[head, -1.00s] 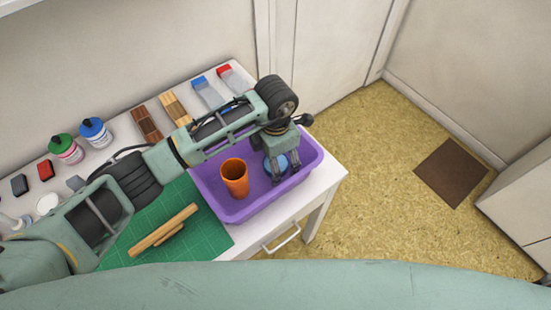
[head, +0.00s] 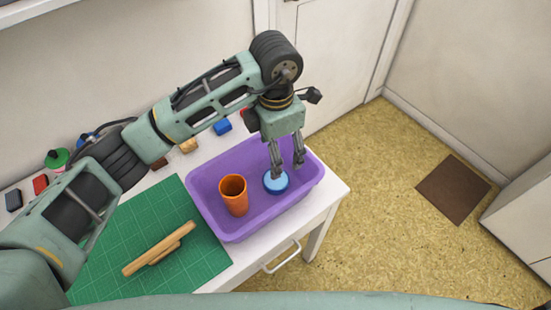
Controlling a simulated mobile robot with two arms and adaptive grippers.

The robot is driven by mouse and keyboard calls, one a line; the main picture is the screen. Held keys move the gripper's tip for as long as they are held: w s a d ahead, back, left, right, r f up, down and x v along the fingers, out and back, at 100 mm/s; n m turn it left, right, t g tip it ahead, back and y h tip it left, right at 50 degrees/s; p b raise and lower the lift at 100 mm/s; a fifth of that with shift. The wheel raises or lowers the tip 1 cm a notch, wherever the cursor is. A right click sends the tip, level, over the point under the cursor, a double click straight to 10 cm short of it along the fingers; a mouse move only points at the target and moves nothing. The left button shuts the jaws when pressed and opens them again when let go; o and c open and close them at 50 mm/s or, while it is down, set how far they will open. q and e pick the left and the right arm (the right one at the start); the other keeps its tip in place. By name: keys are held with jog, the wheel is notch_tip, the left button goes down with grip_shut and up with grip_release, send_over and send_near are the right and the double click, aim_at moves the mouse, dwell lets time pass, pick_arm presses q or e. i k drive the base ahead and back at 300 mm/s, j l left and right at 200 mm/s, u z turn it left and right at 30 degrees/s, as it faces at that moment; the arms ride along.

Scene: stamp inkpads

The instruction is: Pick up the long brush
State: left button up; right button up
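A long, pale wooden piece (head: 160,248) lies diagonally on the green cutting mat (head: 95,272), with a shorter wooden part against its lower side. I see no bristles, so I cannot tell whether it is the long brush. My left gripper (head: 287,169) is above the right half of the purple tray (head: 235,229), pointing down, with its fingers apart and nothing between them. A round blue piece (head: 276,182) lies in the tray just below the left fingertip. My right gripper is not in view.
My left arm hides part of that row.

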aim_at(161, 250)
jog(key=k+l, duration=0.8)
jog(key=l, duration=0.1)
